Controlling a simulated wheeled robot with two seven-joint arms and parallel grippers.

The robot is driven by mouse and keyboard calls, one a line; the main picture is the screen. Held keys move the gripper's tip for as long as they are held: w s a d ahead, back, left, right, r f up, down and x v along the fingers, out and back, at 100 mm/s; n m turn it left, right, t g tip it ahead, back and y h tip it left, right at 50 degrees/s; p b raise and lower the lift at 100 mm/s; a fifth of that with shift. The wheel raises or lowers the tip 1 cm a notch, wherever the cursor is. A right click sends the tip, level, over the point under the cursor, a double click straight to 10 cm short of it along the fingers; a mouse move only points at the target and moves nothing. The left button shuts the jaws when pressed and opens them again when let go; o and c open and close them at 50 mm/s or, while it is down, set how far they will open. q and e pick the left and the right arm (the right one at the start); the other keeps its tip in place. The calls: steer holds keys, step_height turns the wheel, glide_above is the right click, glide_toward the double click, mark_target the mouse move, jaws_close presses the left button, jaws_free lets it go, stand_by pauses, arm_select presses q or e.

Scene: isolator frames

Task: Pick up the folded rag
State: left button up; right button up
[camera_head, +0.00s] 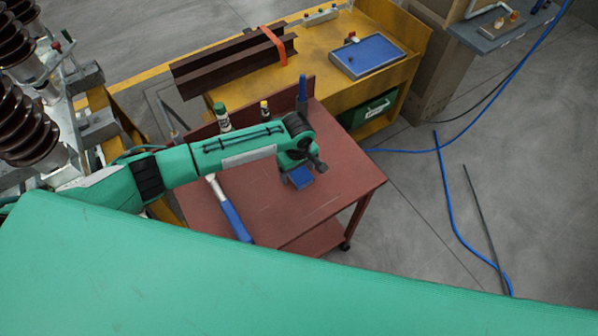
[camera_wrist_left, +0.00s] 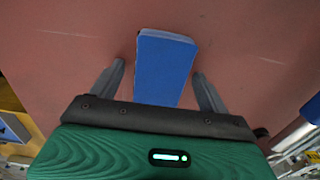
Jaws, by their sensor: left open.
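The folded rag (camera_head: 300,179) is a small blue block-like bundle on the top of the red-brown cart (camera_head: 340,170). In the left wrist view the rag (camera_wrist_left: 166,62) lies between the two finger lines, its near end hidden by the gripper body. My left gripper (camera_head: 298,170) is over the rag, pointing down and partly hiding it. In the left wrist view my left gripper (camera_wrist_left: 158,72) is open, with one finger to each side of the rag and a gap on both sides. I cannot tell how high the fingertips are above the cart. My right gripper is not in view.
A blue-handled hammer (camera_head: 233,216) lies on the cart to the left. A white bottle (camera_head: 222,117), a small dark bottle (camera_head: 264,110) and a blue upright tool (camera_head: 302,90) stand along the back edge. The cart's right side is bare. A yellow bench (camera_head: 325,85) stands behind.

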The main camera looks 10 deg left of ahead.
mark_target(298, 170)
arm_select(q)
steer(key=c, duration=1.1)
steer(key=shift+o, duration=0.2)
